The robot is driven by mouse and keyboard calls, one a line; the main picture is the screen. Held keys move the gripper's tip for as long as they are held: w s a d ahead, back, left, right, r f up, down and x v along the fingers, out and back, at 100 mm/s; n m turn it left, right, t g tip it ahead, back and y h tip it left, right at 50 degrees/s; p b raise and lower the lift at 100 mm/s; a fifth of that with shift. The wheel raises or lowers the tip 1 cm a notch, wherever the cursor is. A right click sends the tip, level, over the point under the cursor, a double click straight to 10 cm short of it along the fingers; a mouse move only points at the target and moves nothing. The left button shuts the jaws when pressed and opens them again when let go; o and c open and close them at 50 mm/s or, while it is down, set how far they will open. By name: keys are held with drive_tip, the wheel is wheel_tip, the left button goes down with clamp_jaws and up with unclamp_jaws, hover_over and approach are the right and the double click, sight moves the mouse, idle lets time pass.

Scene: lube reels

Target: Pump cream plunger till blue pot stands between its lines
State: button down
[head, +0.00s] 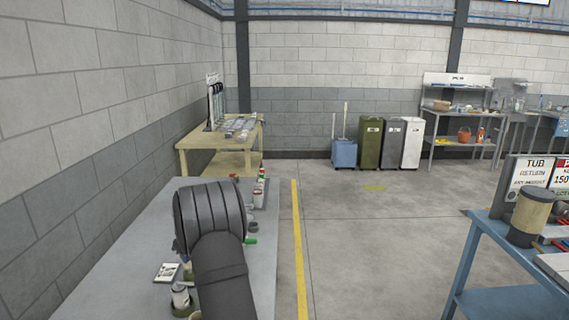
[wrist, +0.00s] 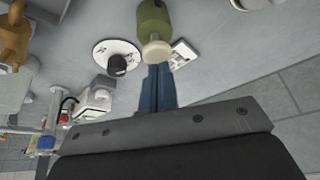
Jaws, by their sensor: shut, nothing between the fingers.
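In the wrist view a cream plunger knob (wrist: 156,52) sticks out of an olive-green body (wrist: 152,19). My gripper's blue fingers (wrist: 158,70) are together and empty. Their tips are right by the cream knob; I cannot tell whether they touch it. In the head view my own dark arm covers the middle of the grey bench (head: 150,225) and hides the fingers. I cannot make out the blue pot or its lines in either view.
A white disc with a black knob (wrist: 117,63) and a printed card (wrist: 184,54) flank the plunger. A white device (wrist: 95,96) lies left. Red-and-white bottles (head: 259,191) stand farther back.

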drive_tip(key=shift+f, duration=1.45)
drive_tip(key=shift+r, duration=0.1)
drive_tip(key=shift+r, duration=3.75)
drive_tip(key=shift+f, duration=2.8)
